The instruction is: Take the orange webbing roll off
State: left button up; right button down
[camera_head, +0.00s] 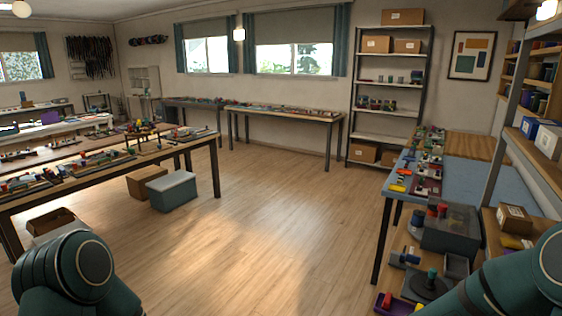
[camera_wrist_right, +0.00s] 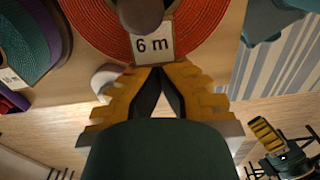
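The orange webbing roll (camera_wrist_right: 98,28) fills the top of the right wrist view, wound flat around a dark brown knob (camera_wrist_right: 140,14) and partly cut off by the frame. A white card marked "6 m" (camera_wrist_right: 153,44) is at its near edge. My right gripper (camera_wrist_right: 158,70) has yellow fingers with black pads. Its tips come together just below the card, and nothing shows between them. I cannot tell whether the tips touch the card or the roll. The head view shows parts of my arms at the bottom corners, but neither gripper. I cannot make out the roll there.
Green and purple rolls (camera_wrist_right: 38,45) are left of the orange roll. A white rounded piece (camera_wrist_right: 104,80) is near the left finger. The head view shows open wooden floor (camera_head: 265,220) between workbenches.

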jog(key=shift+s+d+r+p, duration=0.15)
jog(key=shift+d+r+p, duration=0.05)
jog(key=shift+r+p, duration=0.2)
jog(key=shift+s+d+r+p, duration=0.15)
jog(key=shift+r+p, duration=0.15)
jog(key=shift+r, duration=0.2)
jog(key=shift+d+r+p, duration=0.1)
jog(key=shift+r+p, duration=0.3)
jog(key=shift+r, duration=0.15)
jog(key=shift+w+a+r+p, duration=0.15)
jog(key=shift+a+r+p, duration=0.05)
jog(key=shift+r+p, duration=1.85)
jog(key=shift+r, duration=0.55)
